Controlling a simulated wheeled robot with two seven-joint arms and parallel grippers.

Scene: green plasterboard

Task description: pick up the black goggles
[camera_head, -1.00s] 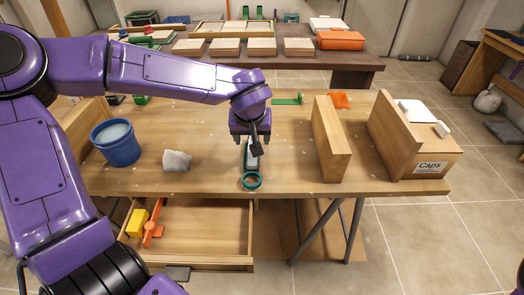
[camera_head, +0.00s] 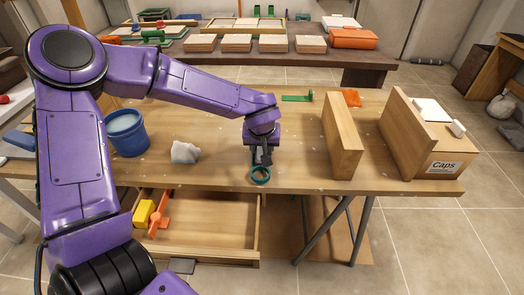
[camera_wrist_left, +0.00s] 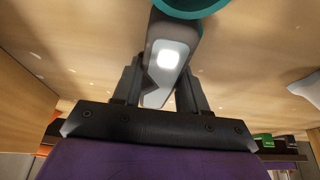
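I cannot make out any black goggles in either view. My left gripper (camera_head: 262,158) points down over the front middle of the wooden workbench (camera_head: 215,178). A tool with a teal ring (camera_head: 260,175) and a grey handle lies under it. In the left wrist view the grey handle (camera_wrist_left: 168,50) with a bright white spot runs between the two dark fingers of my left gripper (camera_wrist_left: 160,85). I cannot tell whether the fingers press on it. My right gripper is not in view.
A blue bucket (camera_head: 127,135) and a whitish lump (camera_head: 185,152) stand left of my gripper. An upright wooden board (camera_head: 341,138) and a box marked Caps (camera_head: 440,168) stand right. An open drawer (camera_head: 215,225) holds a yellow block (camera_head: 143,213) and an orange tool (camera_head: 159,212).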

